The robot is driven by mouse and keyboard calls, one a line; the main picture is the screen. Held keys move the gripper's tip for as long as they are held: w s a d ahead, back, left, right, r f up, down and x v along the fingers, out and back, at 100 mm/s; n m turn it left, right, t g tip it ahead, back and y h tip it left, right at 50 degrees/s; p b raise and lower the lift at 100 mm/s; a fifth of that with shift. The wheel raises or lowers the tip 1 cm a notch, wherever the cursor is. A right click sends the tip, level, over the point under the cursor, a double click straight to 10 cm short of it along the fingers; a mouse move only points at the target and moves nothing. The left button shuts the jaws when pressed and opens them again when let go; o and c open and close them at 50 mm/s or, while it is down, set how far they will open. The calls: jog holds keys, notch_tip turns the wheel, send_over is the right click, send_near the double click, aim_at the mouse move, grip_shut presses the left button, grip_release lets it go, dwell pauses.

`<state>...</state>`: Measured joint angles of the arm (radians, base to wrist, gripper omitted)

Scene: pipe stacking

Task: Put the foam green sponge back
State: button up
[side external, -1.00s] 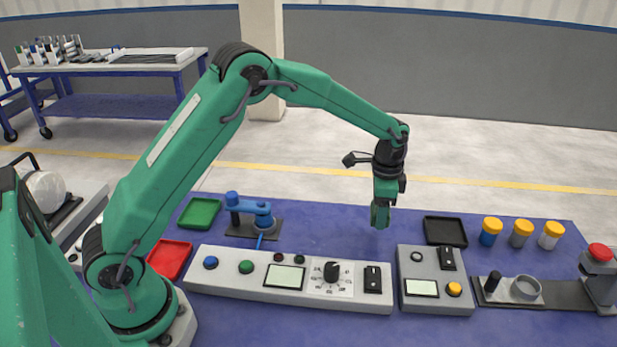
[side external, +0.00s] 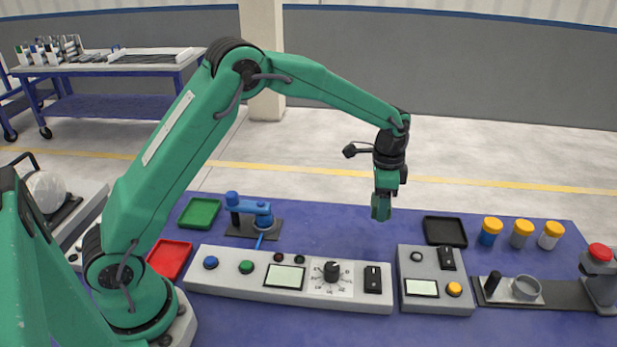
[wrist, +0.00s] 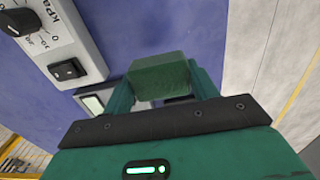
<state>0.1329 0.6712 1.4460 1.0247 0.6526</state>
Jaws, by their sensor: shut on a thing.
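My gripper (side external: 381,207) hangs above the blue table, right of its middle, in the side external view. In the wrist view my gripper (wrist: 162,85) is shut on the green sponge (wrist: 158,73), a dark green block between its two fingers. In the side external view the sponge is hard to tell from the green fingers. A green tray (side external: 199,213), a red tray (side external: 169,259) and a black tray (side external: 445,232) lie on the table. All three look empty.
A long control panel (side external: 250,288) with knobs and a dial lies in front of the gripper. A smaller grey box (side external: 418,265) stands to its right. Several orange-capped jars (side external: 521,234) stand at right. A blue clamp device (side external: 255,216) stands near the green tray.

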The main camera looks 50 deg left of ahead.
jog(key=shift+s+r, duration=0.25)
jog(key=shift+s, duration=0.2)
jog(key=s+a+r, duration=0.1)
jog(key=s+r, duration=0.2)
jog(key=s, duration=1.1)
send_over(315, 228)
notch_tip(315, 228, down, 7)
jog(key=shift+a+f, duration=0.1)
jog(key=shift+f, duration=0.05)
jog(key=shift+f, duration=0.1)
jog(key=shift+f, duration=1.9)
jog(key=shift+f, duration=0.1)
jog(key=o, duration=0.9)
jog(key=shift+o, duration=0.2)
